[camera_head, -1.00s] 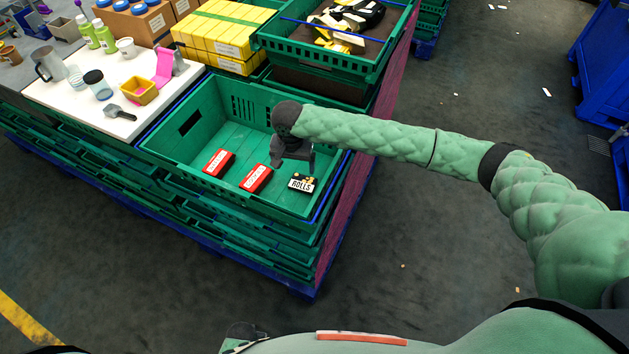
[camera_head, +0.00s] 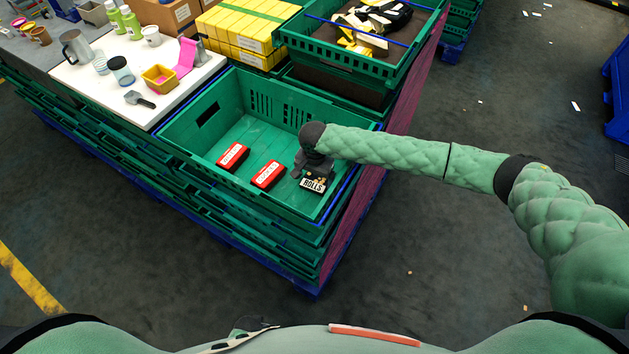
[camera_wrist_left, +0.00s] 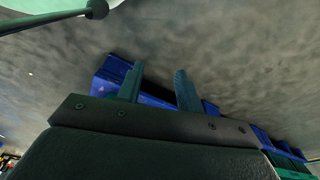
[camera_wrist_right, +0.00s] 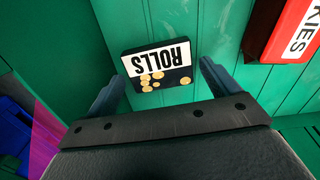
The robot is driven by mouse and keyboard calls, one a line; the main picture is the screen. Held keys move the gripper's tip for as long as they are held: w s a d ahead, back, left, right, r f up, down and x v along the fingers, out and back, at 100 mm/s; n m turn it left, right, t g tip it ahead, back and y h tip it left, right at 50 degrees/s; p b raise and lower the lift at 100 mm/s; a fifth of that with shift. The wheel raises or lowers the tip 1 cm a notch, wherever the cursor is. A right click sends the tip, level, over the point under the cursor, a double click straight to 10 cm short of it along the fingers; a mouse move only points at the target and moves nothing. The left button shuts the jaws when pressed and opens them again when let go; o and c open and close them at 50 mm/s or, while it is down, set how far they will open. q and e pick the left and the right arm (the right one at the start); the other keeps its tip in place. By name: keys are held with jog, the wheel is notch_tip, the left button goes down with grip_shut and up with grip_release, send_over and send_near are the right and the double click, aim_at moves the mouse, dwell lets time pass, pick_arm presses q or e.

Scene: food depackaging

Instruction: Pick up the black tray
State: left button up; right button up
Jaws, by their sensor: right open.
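The black tray (camera_head: 313,185) has a white label reading ROLLS and small round golden shapes on it. It lies in the green crate (camera_head: 190,132), near the crate's right front corner. It also shows in the right wrist view (camera_wrist_right: 158,82). My right gripper (camera_wrist_right: 160,75) is open above the tray, its two fingers apart on either side of it in that view. I cannot tell how much height separates them. The right hand partly covers the tray's far side in the head view. My left gripper (camera_wrist_left: 158,82) is open and empty, away from the crate.
Two red boxes (camera_head: 232,156) (camera_head: 267,174) lie left of the tray in the crate. The crate walls rise around them. A white board (camera_head: 133,78) with cups and bottles is at left. Yellow boxes (camera_head: 240,37) and a fuller green crate (camera_head: 350,60) stand behind.

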aim_at(315, 182)
jog(key=shift+f, duration=0.75)
pick_arm(q)
jog(key=shift+s+a+f, duration=0.2)
jog(key=shift+s+f, duration=0.05)
jog(key=shift+f, duration=0.3)
pick_arm(e)
jog(key=c, duration=0.8)
pick_arm(q)
jog(key=shift+s+f, duration=0.1)
pick_arm(e)
jog(key=shift+r, duration=0.1)
jog(key=shift+r, duration=0.35)
pick_arm(q)
notch_tip(315, 182, up, 7)
jog(key=w+d+b, duration=0.2)
jog(key=b, duration=0.1)
jog(key=shift+g, duration=0.3)
pick_arm(e)
notch_tip(315, 182, up, 9)
jog(key=shift+r, duration=0.1)
